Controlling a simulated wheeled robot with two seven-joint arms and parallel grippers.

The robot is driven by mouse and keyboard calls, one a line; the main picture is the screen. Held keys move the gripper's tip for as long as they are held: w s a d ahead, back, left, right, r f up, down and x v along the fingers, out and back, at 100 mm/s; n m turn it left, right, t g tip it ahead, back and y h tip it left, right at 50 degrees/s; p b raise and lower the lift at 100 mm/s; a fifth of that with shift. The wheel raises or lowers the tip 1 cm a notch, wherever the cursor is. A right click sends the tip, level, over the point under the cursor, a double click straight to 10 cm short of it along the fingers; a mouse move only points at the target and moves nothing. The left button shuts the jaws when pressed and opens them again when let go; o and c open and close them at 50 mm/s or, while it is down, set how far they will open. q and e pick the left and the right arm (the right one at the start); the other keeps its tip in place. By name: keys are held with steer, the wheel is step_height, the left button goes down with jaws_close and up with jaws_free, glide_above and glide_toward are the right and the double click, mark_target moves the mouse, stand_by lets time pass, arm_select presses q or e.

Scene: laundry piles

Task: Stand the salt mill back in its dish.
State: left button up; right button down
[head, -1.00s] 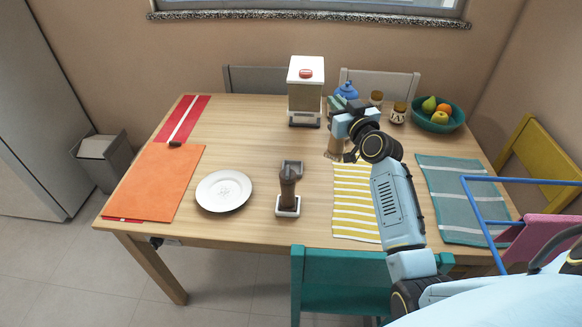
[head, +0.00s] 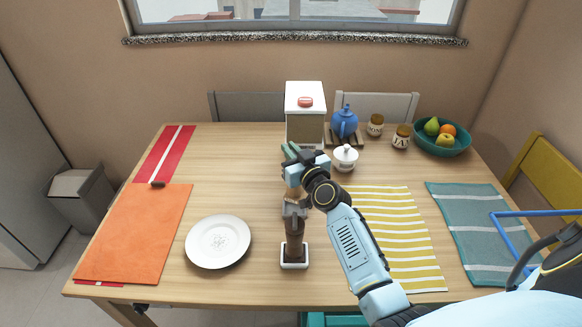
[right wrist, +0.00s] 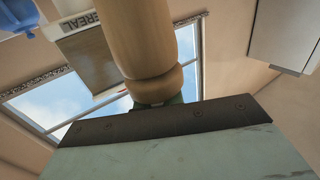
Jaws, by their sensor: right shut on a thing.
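My right gripper (head: 292,182) is shut on a pale wooden mill, which I take for the salt mill (right wrist: 150,45). In the right wrist view its round, ringed body rises in front of the dark finger edge. In the head view my gripper hides most of it. A dark brown mill with a grey top (head: 295,235) stands upright in a small white square dish (head: 294,265), just in front of the gripper. The held mill looks close behind the dark one; I cannot tell whether they touch, nor whether the held mill touches the table. My left gripper is out of view.
A white plate (head: 218,242) lies left of the dish. A cereal dispenser (head: 305,115), sugar bowl (head: 345,158), blue teapot (head: 345,122), two jars and a fruit bowl (head: 441,142) stand behind. A yellow-striped cloth (head: 400,225) lies to the right.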

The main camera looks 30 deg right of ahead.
step_height(320, 180, down, 3)
steer(key=shift+f+b, duration=0.2)
steer(key=shift+b, duration=0.65)
steer(key=shift+r, duration=0.1)
steer(key=shift+f+b, duration=0.4)
steer(key=shift+f, duration=0.15)
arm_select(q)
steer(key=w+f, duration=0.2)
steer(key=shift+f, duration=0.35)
arm_select(e)
steer(key=c, duration=1.5)
jaws_free()
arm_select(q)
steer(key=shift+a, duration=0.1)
arm_select(e)
steer(key=shift+r, duration=0.1)
